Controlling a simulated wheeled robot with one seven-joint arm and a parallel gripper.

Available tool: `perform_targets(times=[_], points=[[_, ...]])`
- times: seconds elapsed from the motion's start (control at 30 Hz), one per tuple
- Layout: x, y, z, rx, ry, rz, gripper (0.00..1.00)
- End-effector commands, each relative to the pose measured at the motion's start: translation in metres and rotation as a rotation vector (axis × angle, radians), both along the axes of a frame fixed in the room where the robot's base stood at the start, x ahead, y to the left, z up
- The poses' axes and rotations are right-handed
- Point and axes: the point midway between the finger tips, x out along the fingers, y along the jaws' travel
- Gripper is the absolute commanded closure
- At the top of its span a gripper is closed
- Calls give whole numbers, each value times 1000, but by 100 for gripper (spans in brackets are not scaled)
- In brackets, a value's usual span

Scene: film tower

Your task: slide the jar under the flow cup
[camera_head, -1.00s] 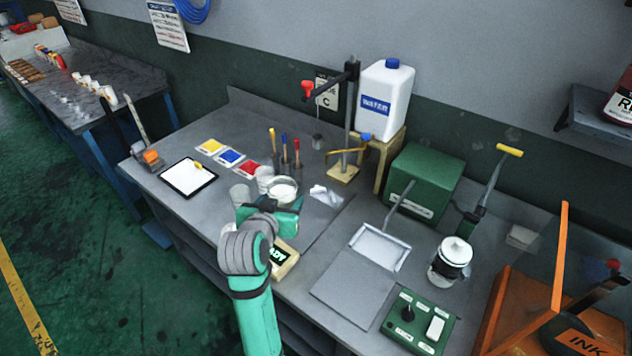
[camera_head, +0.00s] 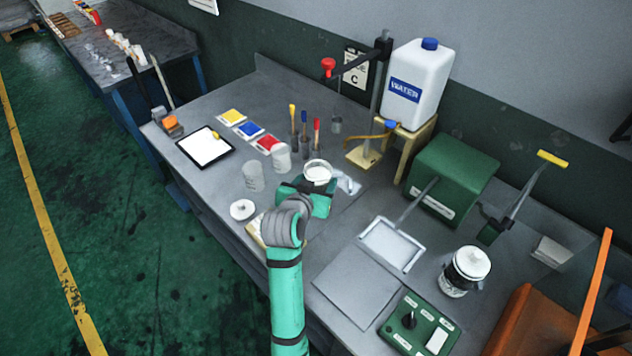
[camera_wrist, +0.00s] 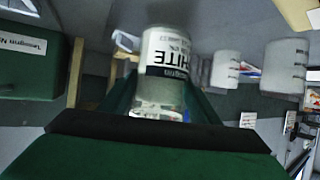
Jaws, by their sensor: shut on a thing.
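The jar (camera_head: 317,171) is an open glass of white content, and in the wrist view the jar (camera_wrist: 165,62) shows a label reading WHITE. My gripper (camera_head: 312,190) is shut on it, with its dark fingers on either side in the wrist view (camera_wrist: 163,100). The flow cup (camera_head: 336,125) is a small grey cup hanging from the stand's arm, behind and slightly right of the jar. The stand (camera_head: 378,90) has a red knob and a wooden base. The jar is apart from the flow cup. Whether the jar touches the bench is unclear.
Two pale cups (camera_head: 253,176) stand left of the jar. A white lid (camera_head: 242,210) lies near the front edge. Handled tools (camera_head: 304,135) stand behind. A crumpled cloth (camera_head: 348,183) lies right of the jar. The water jug (camera_head: 417,85) stands right of the stand.

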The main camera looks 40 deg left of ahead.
Motion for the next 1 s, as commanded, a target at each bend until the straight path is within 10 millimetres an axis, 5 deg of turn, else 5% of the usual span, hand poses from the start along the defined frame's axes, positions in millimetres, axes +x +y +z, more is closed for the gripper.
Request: perform_targets(times=[1.0], points=[[60,-7,-10,3,-1,-4,79]])
